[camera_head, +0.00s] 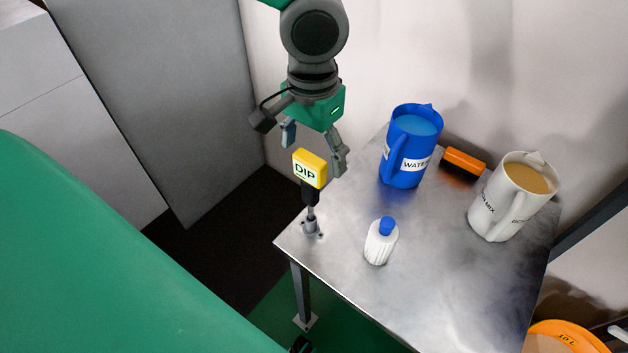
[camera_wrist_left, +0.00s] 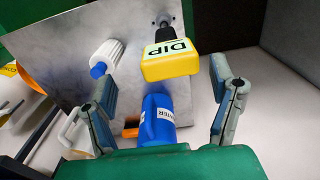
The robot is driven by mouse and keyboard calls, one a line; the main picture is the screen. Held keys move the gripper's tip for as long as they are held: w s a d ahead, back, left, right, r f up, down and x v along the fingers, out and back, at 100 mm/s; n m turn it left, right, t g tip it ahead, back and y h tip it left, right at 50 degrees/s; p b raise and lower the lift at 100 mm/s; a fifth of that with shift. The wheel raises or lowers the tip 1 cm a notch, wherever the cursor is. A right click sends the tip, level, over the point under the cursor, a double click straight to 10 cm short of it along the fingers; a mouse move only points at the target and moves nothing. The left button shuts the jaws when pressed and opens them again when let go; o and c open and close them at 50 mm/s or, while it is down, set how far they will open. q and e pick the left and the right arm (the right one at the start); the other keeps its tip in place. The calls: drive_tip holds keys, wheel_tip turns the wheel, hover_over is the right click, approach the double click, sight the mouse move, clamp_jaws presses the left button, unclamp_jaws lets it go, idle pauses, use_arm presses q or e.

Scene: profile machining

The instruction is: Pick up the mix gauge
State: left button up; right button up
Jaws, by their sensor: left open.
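The mix gauge, with a yellow head (camera_head: 309,168) marked DIP and a black grip below it, stands upright in a small metal holder (camera_head: 313,229) at the near left corner of the steel table. My left gripper (camera_head: 314,158) is open just above and behind the yellow head, its fingers pointing down. In the left wrist view the yellow head (camera_wrist_left: 170,64) sits between the two spread fingers (camera_wrist_left: 162,72), nearer the right one, with a visible gap to each. Nothing is held. My right gripper is not in view.
On the steel table (camera_head: 440,285) stand a blue water jug (camera_head: 402,160), a white jug of brown liquid (camera_head: 505,205) and a white bottle with a blue cap (camera_head: 380,245). An orange item (camera_head: 464,161) lies near the wall. The table's front right is clear.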

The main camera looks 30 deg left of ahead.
sight(310, 174)
use_arm(q)
drive_tip(key=f, duration=0.2)
drive_tip(key=a+f, duration=0.1)
drive_tip(key=f, duration=0.1)
drive_tip(key=f+b, duration=0.1)
drive_tip(key=f, duration=0.1)
drive_tip(key=shift+w+a+f, duration=0.1)
drive_tip(key=shift+w+a, duration=0.15)
drive_tip(key=shift+w, duration=0.05)
drive_tip(key=shift+w+d+f, duration=0.1)
drive_tip(key=shift+d+f, duration=0.1)
drive_tip(key=shift+f, duration=0.15)
drive_tip(key=shift+d+r, duration=0.1)
drive_tip(key=shift+d, duration=0.05)
drive_tip(key=c, duration=1.2)
drive_tip(key=shift+c, duration=0.3)
